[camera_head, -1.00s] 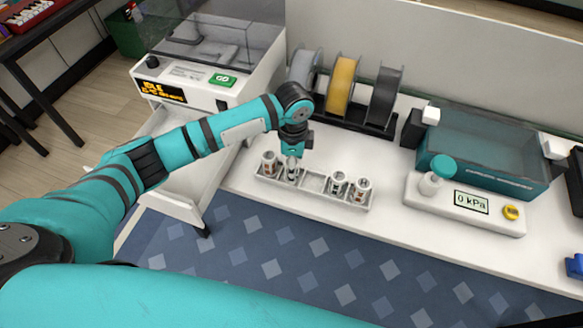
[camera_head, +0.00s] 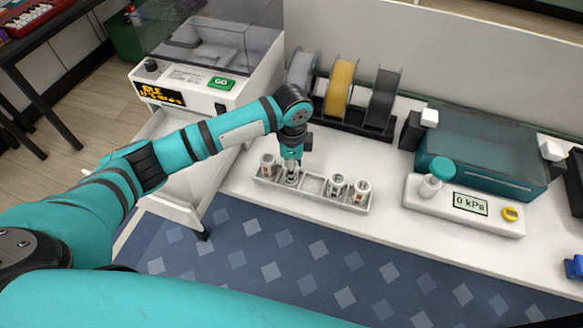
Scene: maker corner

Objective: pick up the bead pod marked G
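A shallow pale tray (camera_head: 313,187) on the white bench holds several small bead pods in a row. One pod (camera_head: 267,165) stands in the left end compartment, and two pods (camera_head: 337,185) (camera_head: 361,192) stand at the right. The middle compartment looks empty. My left gripper (camera_head: 291,172) points down at the second compartment from the left, over or around the pod (camera_head: 292,179) there. Its fingers are too small to tell whether they are closed on it. The letters on the pods are not readable. My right gripper is not in view.
A machine with a green GO button (camera_head: 222,83) and an open drawer (camera_head: 178,207) stands left of the tray. Filament spools (camera_head: 340,88) stand behind. A pressure unit reading 0 kPa (camera_head: 470,203) and a teal tank (camera_head: 490,150) stand right. Bare bench lies between.

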